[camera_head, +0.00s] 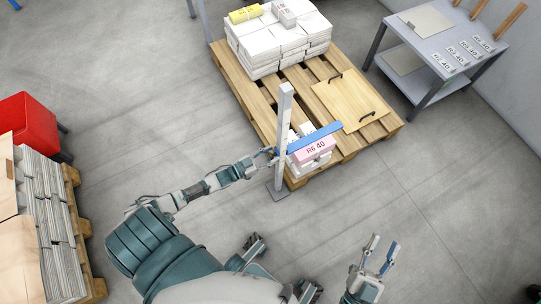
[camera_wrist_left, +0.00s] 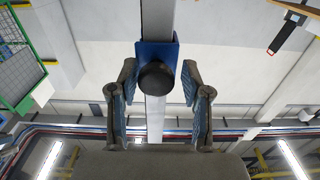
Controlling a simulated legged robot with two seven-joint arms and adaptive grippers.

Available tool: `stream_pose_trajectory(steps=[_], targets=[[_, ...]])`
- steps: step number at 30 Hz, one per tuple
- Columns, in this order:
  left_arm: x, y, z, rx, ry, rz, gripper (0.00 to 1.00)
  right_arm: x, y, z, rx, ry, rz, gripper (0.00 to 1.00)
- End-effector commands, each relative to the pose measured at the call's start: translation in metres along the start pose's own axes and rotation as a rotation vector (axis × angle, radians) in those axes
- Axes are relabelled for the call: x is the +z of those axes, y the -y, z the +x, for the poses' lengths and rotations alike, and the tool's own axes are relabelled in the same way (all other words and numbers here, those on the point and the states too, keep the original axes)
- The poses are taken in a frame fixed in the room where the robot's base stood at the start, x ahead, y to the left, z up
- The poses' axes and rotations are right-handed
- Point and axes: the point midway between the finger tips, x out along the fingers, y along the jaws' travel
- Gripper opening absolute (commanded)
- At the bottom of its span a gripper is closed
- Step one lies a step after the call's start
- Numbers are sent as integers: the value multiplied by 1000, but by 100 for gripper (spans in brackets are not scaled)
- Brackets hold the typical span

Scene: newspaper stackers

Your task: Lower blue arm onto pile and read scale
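The grey post (camera_head: 285,135) stands upright on a foot plate at the pallet's front corner. I cannot tell whether the arm touches the pile. No scale marks are readable. My left gripper (camera_head: 270,153) is at the post. In the left wrist view, its open fingers (camera_wrist_left: 158,100) stand either side of a black knob (camera_wrist_left: 156,78) on a blue collar (camera_wrist_left: 173,52), with gaps. My right gripper (camera_head: 378,255) is open and empty over the floor.
The wooden pallet (camera_head: 262,107) also carries a taller white stack (camera_head: 262,47) with a yellow bundle (camera_head: 245,14), and a board with handles (camera_head: 350,100). A grey table (camera_head: 440,40) with labels stands at right. A red bin (camera_head: 30,122) and newspaper stacks (camera_head: 45,225) stand at left.

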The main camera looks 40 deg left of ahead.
Motion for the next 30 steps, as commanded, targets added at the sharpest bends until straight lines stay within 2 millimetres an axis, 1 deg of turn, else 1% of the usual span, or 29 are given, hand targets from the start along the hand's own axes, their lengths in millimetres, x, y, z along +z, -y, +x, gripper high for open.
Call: stream_pose_trajectory(steps=[9,11,13,17,21,24,27,30], targets=[[0,-3,-1,4,-1,-1,58,0,0,0,0,0,0,40],[1,-3,-4,4,0,-1,58,-1,0,-1,0,-2,1,40],[1,-2,-11,3,2,-1,58,-1,0,-1,0,-1,1,40],[2,-2,-36,4,3,-1,58,-1,0,-1,0,-1,1,40],[2,-2,-69,4,4,-3,58,-1,0,-1,0,-1,0,40],[3,-1,-89,4,3,-4,58,-1,0,-1,0,-1,0,40],[2,-1,-104,4,1,-3,58,-1,0,-1,0,0,0,40],[2,-1,-114,4,0,-2,58,-1,0,-1,0,0,1,40]])
